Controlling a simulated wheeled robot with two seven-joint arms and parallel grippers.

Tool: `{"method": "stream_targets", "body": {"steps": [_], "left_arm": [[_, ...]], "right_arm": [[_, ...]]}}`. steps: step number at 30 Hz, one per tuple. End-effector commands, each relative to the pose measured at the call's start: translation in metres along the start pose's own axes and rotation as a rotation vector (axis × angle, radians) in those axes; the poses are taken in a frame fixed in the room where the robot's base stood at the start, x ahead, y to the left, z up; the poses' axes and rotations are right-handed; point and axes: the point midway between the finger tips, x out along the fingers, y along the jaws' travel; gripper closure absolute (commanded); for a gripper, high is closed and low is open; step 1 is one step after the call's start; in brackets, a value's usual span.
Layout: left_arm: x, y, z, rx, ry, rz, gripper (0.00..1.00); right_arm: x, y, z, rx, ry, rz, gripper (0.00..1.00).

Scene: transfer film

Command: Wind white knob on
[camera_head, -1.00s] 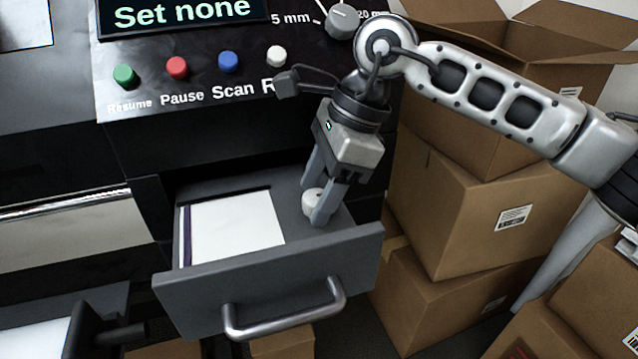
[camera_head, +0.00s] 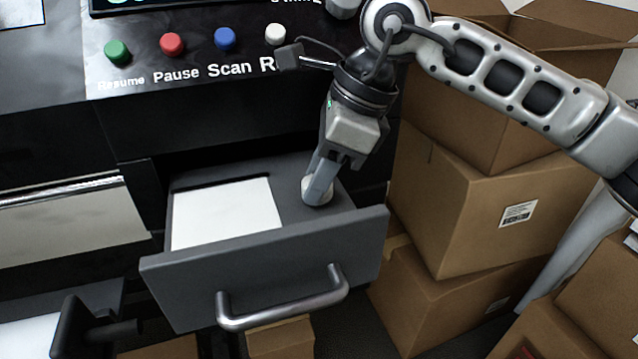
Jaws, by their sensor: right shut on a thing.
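The white knob (camera_head: 328,197) sits inside the open grey drawer (camera_head: 262,262), at its right side beside a white sheet (camera_head: 228,213). My right gripper (camera_head: 318,192) points down into the drawer and is shut on the knob. Its fingers hide much of the knob. My left gripper is not in view.
The drawer's metal handle (camera_head: 283,308) sticks out at the front. A panel above has green, red, blue and white buttons (camera_head: 276,34). Cardboard boxes (camera_head: 470,205) are stacked close on the right. Another opening with a black handle (camera_head: 75,325) is at lower left.

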Motion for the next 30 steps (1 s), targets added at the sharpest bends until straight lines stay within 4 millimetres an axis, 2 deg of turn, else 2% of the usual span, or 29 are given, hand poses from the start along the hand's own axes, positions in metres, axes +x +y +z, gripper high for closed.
{"method": "stream_targets", "body": {"steps": [1, 12, 30], "left_arm": [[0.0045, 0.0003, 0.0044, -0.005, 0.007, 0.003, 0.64], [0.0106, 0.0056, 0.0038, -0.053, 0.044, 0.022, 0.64], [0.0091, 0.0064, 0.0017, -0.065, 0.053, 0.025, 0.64]], "right_arm": [[0.0031, -0.0003, -0.0015, 0.027, -0.001, -0.017, 0.87], [0.0007, 0.0003, -0.0005, 0.211, -0.001, -0.092, 0.87], [-0.0017, 0.0002, 0.0004, 0.257, -0.001, -0.110, 0.87]]}}
